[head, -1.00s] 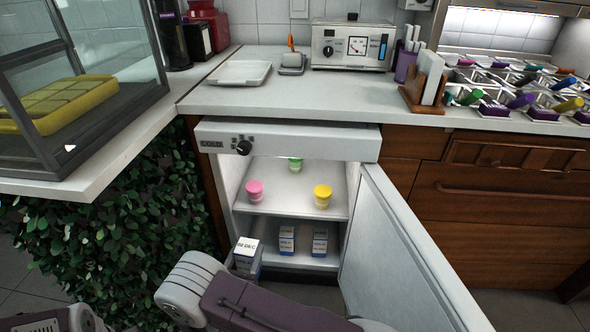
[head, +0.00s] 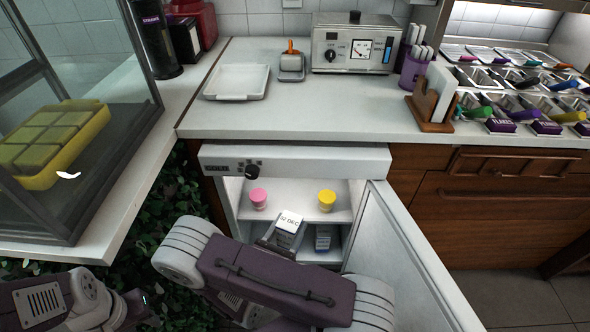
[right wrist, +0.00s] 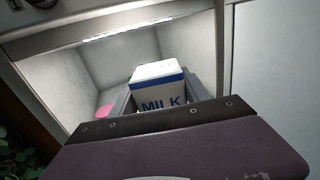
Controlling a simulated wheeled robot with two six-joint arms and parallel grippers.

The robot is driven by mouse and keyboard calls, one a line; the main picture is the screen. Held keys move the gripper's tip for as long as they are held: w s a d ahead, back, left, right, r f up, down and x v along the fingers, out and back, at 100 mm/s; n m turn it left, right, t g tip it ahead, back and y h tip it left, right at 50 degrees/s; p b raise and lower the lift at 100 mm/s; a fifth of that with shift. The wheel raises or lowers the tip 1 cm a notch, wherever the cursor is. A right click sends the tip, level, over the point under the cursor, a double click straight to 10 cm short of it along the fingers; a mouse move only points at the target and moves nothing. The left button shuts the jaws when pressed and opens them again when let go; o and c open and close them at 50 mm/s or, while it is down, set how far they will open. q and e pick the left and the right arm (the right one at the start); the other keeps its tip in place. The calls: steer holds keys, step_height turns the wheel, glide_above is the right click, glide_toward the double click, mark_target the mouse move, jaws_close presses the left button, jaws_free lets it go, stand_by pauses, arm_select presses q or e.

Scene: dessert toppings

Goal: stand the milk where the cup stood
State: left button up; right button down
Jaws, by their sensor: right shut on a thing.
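The milk (head: 291,221), a white carton with a date on its top, is between the fingers of my right gripper (head: 281,236), in front of the open cooler. In the right wrist view the milk (right wrist: 160,88) shows its blue "MILK" lettering, with the cooler's inside behind it. A pink cup (head: 258,199) stands at the left of the upper shelf and a yellow cup (head: 326,201) at the right. A pink cup edge also shows in the right wrist view (right wrist: 104,111). My left arm is at the lower left; its gripper's fingers are not clear.
The cooler door (head: 405,262) stands open to the right. Another carton (head: 323,238) stands on the lower shelf. The counter (head: 300,108) overhangs the cooler. The upper shelf (head: 292,200) has bare room between the pink and yellow cups.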

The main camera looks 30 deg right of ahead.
steer(key=shift+w+d+f, duration=0.1)
steer(key=shift+w+d, duration=0.1)
steer(key=shift+w, duration=0.05)
steer(key=w+d+b, duration=0.3)
steer(key=w+d, duration=0.2)
steer(key=w, duration=0.3)
steer(key=w+d+b, duration=0.2)
steer(key=w+d, duration=0.3)
steer(key=w, duration=0.3)
step_height(320, 180, down, 7)
steer(key=b, duration=0.5)
steer(key=shift+w, duration=0.25)
steer(key=c, duration=0.5)
jaws_free()
